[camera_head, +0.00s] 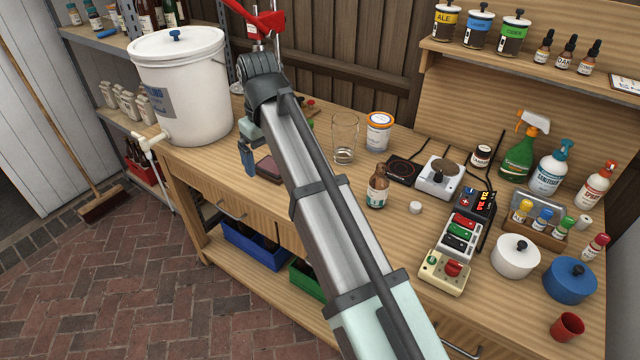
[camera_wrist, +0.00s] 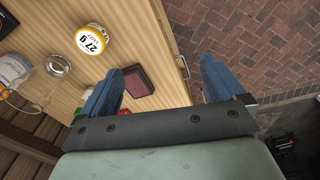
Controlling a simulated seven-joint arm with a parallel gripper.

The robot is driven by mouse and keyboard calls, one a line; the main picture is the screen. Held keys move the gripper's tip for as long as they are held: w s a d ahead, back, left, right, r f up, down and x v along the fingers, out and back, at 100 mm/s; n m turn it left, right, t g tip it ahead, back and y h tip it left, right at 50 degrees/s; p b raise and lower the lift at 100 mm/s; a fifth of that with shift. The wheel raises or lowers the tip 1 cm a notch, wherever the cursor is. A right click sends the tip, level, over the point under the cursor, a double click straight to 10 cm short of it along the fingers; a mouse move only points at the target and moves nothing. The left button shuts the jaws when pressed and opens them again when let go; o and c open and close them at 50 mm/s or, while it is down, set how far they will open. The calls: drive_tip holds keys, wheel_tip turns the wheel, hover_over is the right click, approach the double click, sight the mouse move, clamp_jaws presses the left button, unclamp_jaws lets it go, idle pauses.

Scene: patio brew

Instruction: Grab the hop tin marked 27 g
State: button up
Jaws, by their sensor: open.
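The hop tin marked 27 g (camera_wrist: 91,41) stands on the wooden bench in the wrist view, its round white and yellow top facing me. In the head view I cannot see it; my arm covers that part of the bench. My gripper (camera_wrist: 161,66) is open, its two blue fingers apart with nothing held between them. It is above the bench's front edge, and the tin is off to the left of the fingers in the wrist view. In the head view one blue finger (camera_head: 247,160) shows beside my arm.
A dark red flat item (camera_wrist: 139,81) lies near the fingers. A glass (camera_head: 343,138) and an orange-lidded tub (camera_head: 380,131) stand close to the tin. A brown bottle (camera_head: 377,187) is further right. A white bucket (camera_head: 183,90) stands at the left end.

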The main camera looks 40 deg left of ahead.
drive_tip(key=w+d+f, duration=0.2)
drive_tip(key=w, duration=0.6)
drive_tip(key=w+d+f, duration=0.2)
drive_tip(key=w, duration=0.5)
drive_tip(key=shift+n+g+h, duration=0.3)
wheel_tip(320, 180, down, 7)
drive_tip(key=shift+w+a+r, duration=0.1)
drive_tip(key=shift+a, duration=0.05)
drive_tip(key=shift+w+a+f, duration=0.1)
drive_tip(key=shift+f, duration=1.55)
drive_tip(key=shift+w+a+f, duration=0.1)
drive_tip(key=shift+f, duration=1.5)
drive_tip(key=c, duration=1.1)
drive_tip(key=shift+r, duration=0.15)
